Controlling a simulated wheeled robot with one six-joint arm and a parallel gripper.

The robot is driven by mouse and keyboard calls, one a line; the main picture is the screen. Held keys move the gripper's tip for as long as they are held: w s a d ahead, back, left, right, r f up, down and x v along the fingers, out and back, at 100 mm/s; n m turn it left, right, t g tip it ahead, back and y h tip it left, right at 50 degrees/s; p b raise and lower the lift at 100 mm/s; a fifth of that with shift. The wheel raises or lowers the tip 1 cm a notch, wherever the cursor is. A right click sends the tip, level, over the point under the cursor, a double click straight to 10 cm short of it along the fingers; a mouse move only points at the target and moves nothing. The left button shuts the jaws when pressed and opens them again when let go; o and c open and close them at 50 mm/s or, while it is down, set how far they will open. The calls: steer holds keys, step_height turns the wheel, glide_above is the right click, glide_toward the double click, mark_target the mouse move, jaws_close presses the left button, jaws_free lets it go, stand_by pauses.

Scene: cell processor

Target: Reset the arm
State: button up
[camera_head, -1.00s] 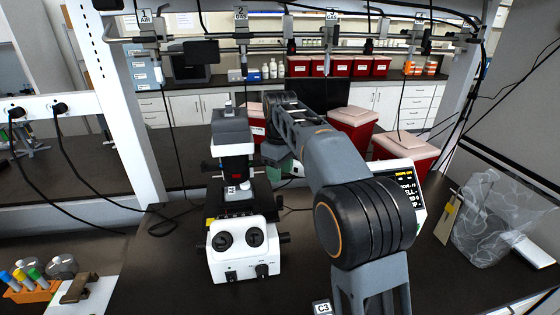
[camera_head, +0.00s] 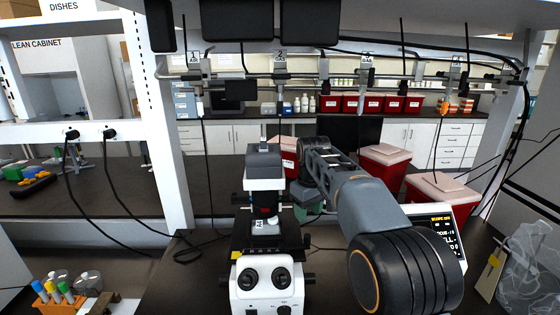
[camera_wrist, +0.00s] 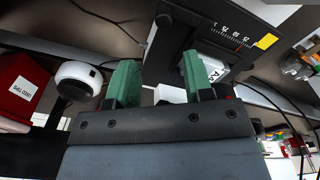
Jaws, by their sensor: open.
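My arm reaches away from me over the bench, to the right of a white and black microscope (camera_head: 265,270). My gripper shows in the wrist view with two green fingers (camera_wrist: 160,78) spread apart and nothing held between them. In the head view only a bit of green of my gripper (camera_head: 308,208) shows beside the microscope; the arm hides the rest. In the wrist view a black part with a printed scale and a yellow corner (camera_wrist: 225,25) lies beyond the fingers, with a white labelled piece (camera_wrist: 212,70) near the right finger.
A monitor (camera_head: 440,228) stands behind my arm on the right. A clear plastic bag (camera_head: 535,270) lies at the far right. An orange rack of tubes (camera_head: 55,292) is at the lower left. Red bins (camera_head: 385,168) stand behind. An overhead rail with hoses (camera_head: 340,78) crosses above.

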steer(key=s+d+f+m+t, duration=0.1)
steer(key=s+d+f+m, duration=0.1)
steer(key=s, duration=0.6)
steer(key=s+d+f+m+t, duration=0.1)
steer(key=s+f+m, duration=0.1)
steer(key=s, duration=0.6)
steer(key=s+d+f+m+t, duration=0.2)
steer(key=s, duration=0.7)
steer(key=shift+d+m, duration=0.3)
steer(key=shift+d, duration=0.05)
steer(key=shift+f, duration=0.1)
steer(key=shift+c, duration=0.4)
